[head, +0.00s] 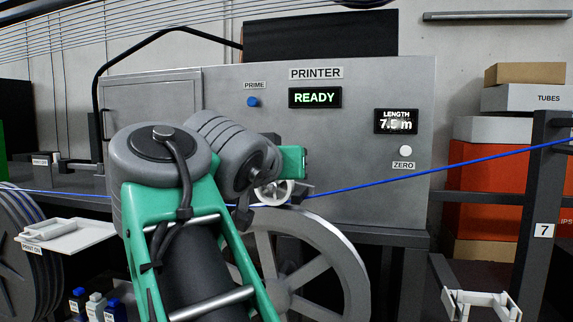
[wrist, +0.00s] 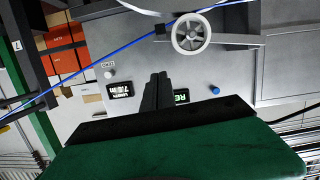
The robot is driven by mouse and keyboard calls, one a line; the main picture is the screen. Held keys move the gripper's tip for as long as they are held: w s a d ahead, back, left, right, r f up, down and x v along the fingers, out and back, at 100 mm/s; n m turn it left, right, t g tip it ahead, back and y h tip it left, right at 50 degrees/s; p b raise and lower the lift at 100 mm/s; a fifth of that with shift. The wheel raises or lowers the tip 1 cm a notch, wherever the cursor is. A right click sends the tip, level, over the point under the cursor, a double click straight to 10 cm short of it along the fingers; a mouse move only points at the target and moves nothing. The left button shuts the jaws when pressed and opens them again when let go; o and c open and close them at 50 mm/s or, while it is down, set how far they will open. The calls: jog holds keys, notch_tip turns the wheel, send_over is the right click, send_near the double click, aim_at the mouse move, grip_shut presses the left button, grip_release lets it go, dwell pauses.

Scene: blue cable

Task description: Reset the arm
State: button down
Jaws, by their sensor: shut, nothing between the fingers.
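My gripper (wrist: 158,80) shows in the wrist view with its two dark fingers together and nothing between them. It is in front of the printer panel, its fingers between the length display (wrist: 120,90) and the READY display (wrist: 181,96). That view is upside down. In the head view my green and grey arm is raised in front of the printer (head: 345,185), and the fingers cannot be made out. The blue cable (head: 400,177) runs across past the small pulley wheel (head: 273,192); the wheel also shows in the wrist view (wrist: 192,36). My fingers are apart from the cable.
The panel has a blue PRIME button (head: 252,102), a white ZERO button (head: 405,151), and a length display (head: 396,121) whose last digit is unclear. A large spoked wheel (head: 342,262) stands below. A dark post marked 7 (head: 541,205) and stacked boxes (head: 525,98) are at right.

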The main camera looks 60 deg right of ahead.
dwell(0.3)
jog(key=w+a+f+n+t+y+p, duration=0.2)
jog(key=w+a+f+n, duration=0.15)
jog(key=w, duration=0.25)
jog(key=w+a+f+n+t+y+p, duration=0.1)
jog(key=w+a+f+n+y+p, duration=0.1)
jog(key=w+a+f, duration=0.3)
jog(key=w+a+f+n+y+p, duration=0.35)
jog(key=w+a+f+y, duration=0.2)
jog(key=a+f, duration=0.35)
jog(key=s+a+f+n+g+y+p, duration=0.2)
jog(key=s+a+f, duration=0.2)
jog(key=a+f, duration=0.5)
jog(key=s+a+f+n+g+y+p, duration=0.2)
jog(key=s+a+f, duration=0.3)
jog(key=a+f, duration=0.4)
notch_tip(320, 180, down, 2)
jog(key=shift+f+n+y, duration=0.25)
jog(key=shift+n+y, duration=0.25)
jog(key=shift+y, duration=0.15)
